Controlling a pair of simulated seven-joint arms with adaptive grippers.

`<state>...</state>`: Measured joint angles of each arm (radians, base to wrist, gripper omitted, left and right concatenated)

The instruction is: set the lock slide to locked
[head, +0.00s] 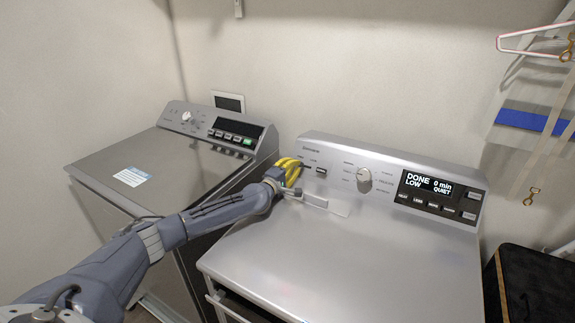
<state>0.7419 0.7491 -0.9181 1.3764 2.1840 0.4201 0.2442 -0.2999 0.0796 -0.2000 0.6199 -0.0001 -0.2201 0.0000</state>
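The silver washer on the right has a sloped control panel (395,170) along its back. A small dark control (321,171) with a label above it sits near the panel's left end; it looks like the lock slide, but its position is too small to read. My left gripper (293,168), with yellow fingers, is at the panel's left end, just left of this control. The fingers overlap in the view, so whether they are open or shut is unclear. I see nothing held in them. My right gripper is out of view.
The panel has a round knob (364,180) and a lit display (427,184) reading DONE, 0 min. A second silver appliance (140,165) stands at left. A dark box (535,285) is at right.

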